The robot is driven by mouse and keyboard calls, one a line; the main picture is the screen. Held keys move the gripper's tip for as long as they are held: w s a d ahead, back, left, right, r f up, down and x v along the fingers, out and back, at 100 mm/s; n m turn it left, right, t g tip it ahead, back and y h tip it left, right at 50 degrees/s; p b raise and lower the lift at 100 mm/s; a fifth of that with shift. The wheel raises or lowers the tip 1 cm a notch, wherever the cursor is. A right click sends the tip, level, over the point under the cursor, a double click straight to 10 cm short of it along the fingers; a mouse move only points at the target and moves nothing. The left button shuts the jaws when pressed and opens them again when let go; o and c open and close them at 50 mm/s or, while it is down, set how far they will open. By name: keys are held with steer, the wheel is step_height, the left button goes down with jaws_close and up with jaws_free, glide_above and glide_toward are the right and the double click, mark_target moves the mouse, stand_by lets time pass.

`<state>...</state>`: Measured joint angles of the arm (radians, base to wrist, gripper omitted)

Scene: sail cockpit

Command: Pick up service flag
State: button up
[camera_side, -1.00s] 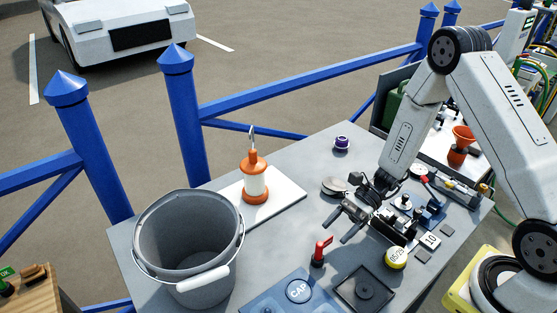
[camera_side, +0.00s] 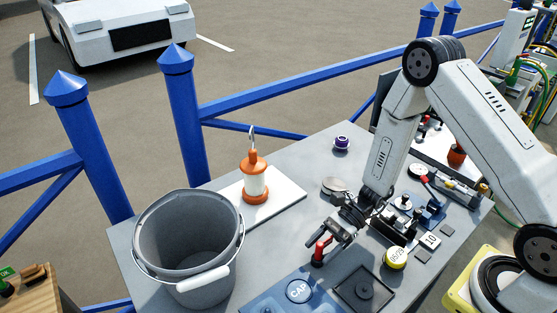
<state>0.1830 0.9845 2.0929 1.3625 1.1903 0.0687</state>
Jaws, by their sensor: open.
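A small red flag-shaped piece on a dark foot, which looks like the service flag (camera_side: 318,254), stands upright near the front middle of the grey table (camera_side: 275,235). My gripper (camera_side: 334,234) is open, with its fingers pointing down and left at the top of the red piece. The fingers overlap its upper part in this view. I cannot tell whether they touch it or are around it.
A grey bucket (camera_side: 187,245) stands at left, and an orange lantern (camera_side: 255,180) on a white board behind. A blue tray with a CAP disc (camera_side: 299,291), a black square tray (camera_side: 362,291) and a yellow round piece (camera_side: 395,258) are close by.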

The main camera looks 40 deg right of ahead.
mark_target(323, 243)
stand_by(0.4)
jaws_close()
steer(key=shift+r, duration=0.1)
steer(key=shift+r, duration=4.9)
